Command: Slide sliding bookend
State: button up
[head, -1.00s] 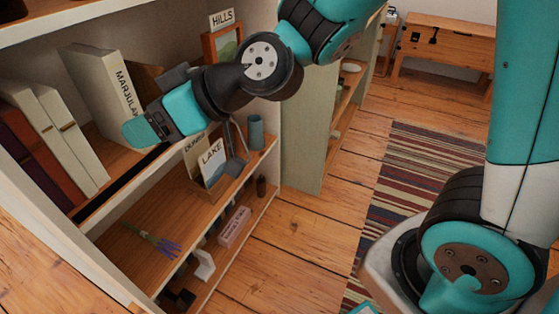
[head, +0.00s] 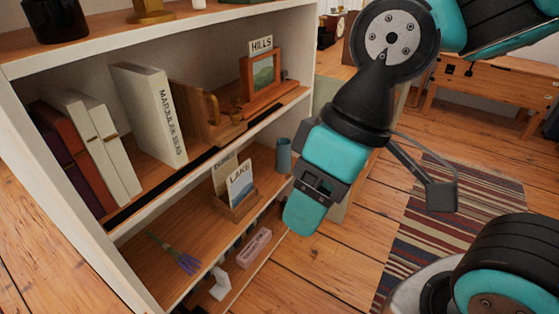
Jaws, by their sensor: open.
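A brown wooden piece that looks like the sliding bookend (head: 194,112) stands on the upper open shelf, just right of the leaning white book marked MARJULAK SEAS (head: 150,112). A dark strip (head: 165,186) runs along that shelf's front edge. Several other books (head: 88,150) lean at the shelf's left end, with a gap between them and the white book. My gripper (head: 303,208) is outside the bookcase, to the right of and lower than the bookend, apart from it. It holds nothing visible; the gap between its fingers is hard to see.
The bookcase (head: 95,60) has a framed picture (head: 261,75) at the shelf's right end. The lower shelf holds a card holder (head: 236,204), a blue-grey cup (head: 283,155) and lavender (head: 178,255). Wooden floor (head: 330,260) is open to the right, beside a striped rug (head: 440,235).

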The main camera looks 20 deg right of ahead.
aim_at(190, 101)
jog(key=u, duration=0.55)
jog(key=k, duration=1.3)
jog(key=z, duration=0.05)
jog(key=i, duration=0.6)
jog(key=z, duration=0.75)
jog(key=i, duration=0.9)
jog(key=u, duration=0.25)
